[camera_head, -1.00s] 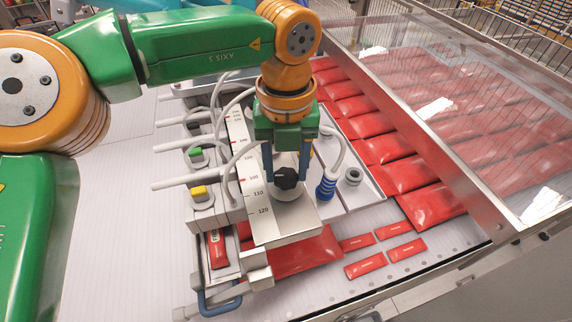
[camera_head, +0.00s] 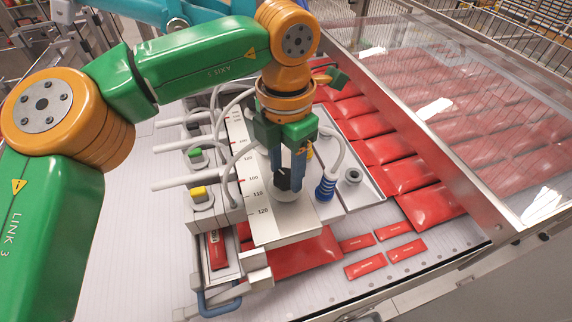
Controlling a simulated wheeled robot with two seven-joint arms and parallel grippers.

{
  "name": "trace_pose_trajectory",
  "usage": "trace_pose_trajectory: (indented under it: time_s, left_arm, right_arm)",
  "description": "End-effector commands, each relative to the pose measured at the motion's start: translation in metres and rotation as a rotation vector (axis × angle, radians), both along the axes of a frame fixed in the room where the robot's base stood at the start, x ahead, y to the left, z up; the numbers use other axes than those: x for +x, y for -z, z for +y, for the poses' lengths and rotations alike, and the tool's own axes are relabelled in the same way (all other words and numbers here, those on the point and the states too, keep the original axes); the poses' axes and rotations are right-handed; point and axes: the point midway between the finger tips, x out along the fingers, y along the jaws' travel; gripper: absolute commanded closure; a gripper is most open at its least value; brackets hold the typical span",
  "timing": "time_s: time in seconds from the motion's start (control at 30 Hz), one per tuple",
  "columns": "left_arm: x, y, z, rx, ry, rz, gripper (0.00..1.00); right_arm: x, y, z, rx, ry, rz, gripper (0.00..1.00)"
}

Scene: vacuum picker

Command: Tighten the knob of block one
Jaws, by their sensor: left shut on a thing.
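My left gripper (camera_head: 286,180) points down from the green and orange arm, and its blue-grey fingers are shut on the black knob (camera_head: 281,183). The knob sits on a round pale base (camera_head: 286,195) on the metal block (camera_head: 268,232) at the near end of the scale. The fingers hide much of the knob. The block's scale plate (camera_head: 252,185) carries printed numbers, with 110 and 120 nearest the knob. My right gripper is not in view.
Yellow (camera_head: 200,194) and green (camera_head: 195,156) buttons with hoses stand left. Red packets (camera_head: 402,174) lie right, beside a metal-framed clear cover (camera_head: 440,160). A blue handle (camera_head: 219,304) is in front.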

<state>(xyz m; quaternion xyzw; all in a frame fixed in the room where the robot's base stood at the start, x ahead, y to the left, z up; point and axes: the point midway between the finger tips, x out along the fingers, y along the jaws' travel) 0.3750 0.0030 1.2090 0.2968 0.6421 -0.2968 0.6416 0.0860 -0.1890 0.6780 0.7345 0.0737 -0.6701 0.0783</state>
Motion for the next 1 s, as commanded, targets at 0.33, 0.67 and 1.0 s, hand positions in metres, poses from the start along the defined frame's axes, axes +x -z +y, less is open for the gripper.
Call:
trace_pose_trajectory:
  time_s: [0.33,0.67,1.0]
  left_arm:
    - [0.0001,-0.0005,-0.0002,-0.002,0.254,0.000,1.00]
    - [0.0002,-0.0008,0.0001,0.000,0.379,-0.001,1.00]
    - [0.0003,-0.0007,0.0000,0.000,0.407,-0.001,1.00]
  right_arm:
    - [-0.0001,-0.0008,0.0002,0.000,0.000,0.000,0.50]
    - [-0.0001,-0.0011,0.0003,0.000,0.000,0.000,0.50]
    - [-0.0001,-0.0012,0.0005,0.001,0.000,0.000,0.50]
